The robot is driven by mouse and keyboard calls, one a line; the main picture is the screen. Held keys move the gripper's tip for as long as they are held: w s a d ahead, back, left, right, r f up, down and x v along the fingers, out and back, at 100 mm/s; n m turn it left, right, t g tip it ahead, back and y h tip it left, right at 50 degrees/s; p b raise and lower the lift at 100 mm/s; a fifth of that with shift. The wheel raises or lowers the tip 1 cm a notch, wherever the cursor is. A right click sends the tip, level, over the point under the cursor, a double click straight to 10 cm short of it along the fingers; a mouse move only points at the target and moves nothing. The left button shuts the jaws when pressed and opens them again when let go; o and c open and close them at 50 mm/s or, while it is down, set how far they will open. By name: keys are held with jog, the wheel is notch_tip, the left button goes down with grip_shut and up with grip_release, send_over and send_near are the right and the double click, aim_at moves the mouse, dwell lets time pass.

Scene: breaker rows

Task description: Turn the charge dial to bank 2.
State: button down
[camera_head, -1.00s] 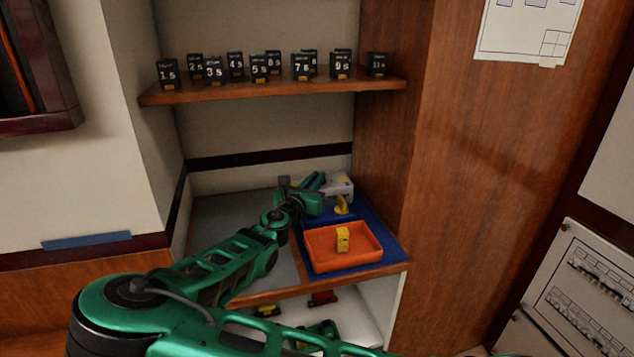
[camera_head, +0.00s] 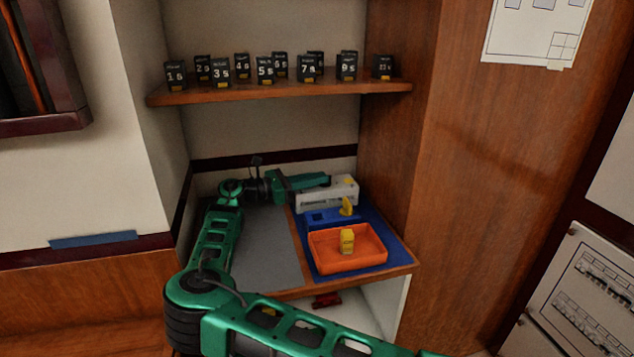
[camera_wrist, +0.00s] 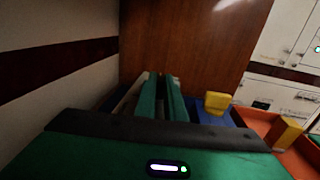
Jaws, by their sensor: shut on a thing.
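A pale grey-white box (camera_head: 341,193) with a small yellow mark on top stands at the back of the blue mat (camera_head: 383,246). My gripper (camera_head: 326,180) reaches in from the left, level, with its fingers at the top of this box. In the wrist view my gripper's two green fingers (camera_wrist: 161,92) lie close together. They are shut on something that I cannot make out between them. A yellow upright piece (camera_head: 346,206) stands on a blue block (camera_head: 322,218) in front of the box, apart from my fingers. I cannot make out the charge dial or any bank marks.
An orange tray (camera_head: 318,259) holding a yellow block (camera_head: 347,241) is in front. A grey mat (camera_head: 265,248) lies left and is clear. A shelf (camera_head: 290,91) above carries several numbered black blocks. A wooden wall (camera_head: 393,140) closes the right side.

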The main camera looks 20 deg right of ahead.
jog(key=shift+w+a+m+g, duration=0.1)
jog(key=shift+w+m+g, duration=0.2)
jog(key=shift+m+g, duration=0.35)
jog(key=shift+r+g, duration=0.1)
jog(key=shift+g, duration=0.35)
jog(key=c, duration=1.8)
grip_release()
jog(key=shift+c, duration=0.2)
jog(key=shift+w+a, duration=0.15)
jog(key=shift+a, duration=3.65)
